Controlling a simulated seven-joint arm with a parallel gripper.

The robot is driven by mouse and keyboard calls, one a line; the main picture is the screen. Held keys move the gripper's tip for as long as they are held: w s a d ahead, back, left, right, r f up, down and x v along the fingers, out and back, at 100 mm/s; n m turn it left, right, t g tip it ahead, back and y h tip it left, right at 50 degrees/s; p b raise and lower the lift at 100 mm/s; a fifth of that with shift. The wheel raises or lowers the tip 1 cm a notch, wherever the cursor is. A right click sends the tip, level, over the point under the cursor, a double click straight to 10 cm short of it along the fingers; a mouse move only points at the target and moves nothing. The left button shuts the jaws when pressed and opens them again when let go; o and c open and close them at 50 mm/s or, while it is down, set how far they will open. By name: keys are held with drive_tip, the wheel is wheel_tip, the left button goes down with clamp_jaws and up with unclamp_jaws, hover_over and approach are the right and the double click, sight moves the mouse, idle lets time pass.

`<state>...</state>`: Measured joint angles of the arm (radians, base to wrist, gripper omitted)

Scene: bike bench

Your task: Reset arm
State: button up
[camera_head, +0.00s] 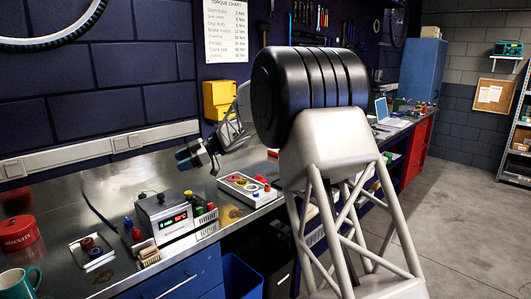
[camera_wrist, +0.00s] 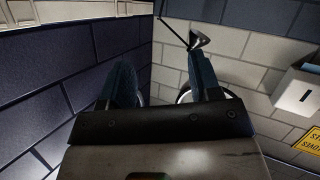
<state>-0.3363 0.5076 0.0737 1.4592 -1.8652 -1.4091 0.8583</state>
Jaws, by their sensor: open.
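My gripper (camera_wrist: 161,82) shows in the wrist view with two dark blue fingers spread apart and nothing between them. It is open and empty, facing a wall corner of dark and pale blocks. In the head view my gripper (camera_head: 186,156) is held in front of the dark block wall, above the metal bench (camera_head: 115,188). It appears clear of the bench and of the things on it. A large part of my arm fills the middle of the head view and hides some of the bench behind it.
A box with a red display (camera_head: 163,213) stands on the bench, near a pale tray (camera_head: 248,189) with coloured parts. A red tin (camera_head: 20,237) and a teal mug (camera_head: 20,283) sit at the left. A yellow box (camera_head: 220,99) hangs on the wall. Open floor lies right.

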drive_tip(key=s+d+r+m+t, duration=0.1)
drive_tip(key=d+r+m+t, duration=0.7)
drive_tip(key=d+r+t, duration=0.7)
drive_tip(key=s+d+m+t+h, duration=0.2)
drive_tip(key=s+d+m+h, duration=0.25)
drive_tip(key=d, duration=0.45)
drive_tip(key=s+d+m+t+h, duration=0.1)
drive_tip(key=s+d+m+h, duration=0.4)
drive_tip(key=d, duration=0.5)
drive_tip(key=s+d+f+m+g+h, duration=0.2)
drive_tip(key=s+d+f+h, duration=0.15)
drive_tip(key=s+d, duration=0.45)
drive_tip(key=s+d+f+m+g+h, duration=0.2)
drive_tip(key=s+d+f+m, duration=0.15)
drive_tip(key=s, duration=0.85)
drive_tip(key=s+d+f+m+g, duration=0.1)
drive_tip(key=s+f+g, duration=0.2)
drive_tip(key=s, duration=1)
drive_tip(key=s+d+f+m+g+y, duration=0.1)
drive_tip(key=s+f+g, duration=0.3)
drive_tip(key=s+f, duration=0.5)
drive_tip(key=s, duration=0.4)
drive_tip(key=shift+d, duration=0.4)
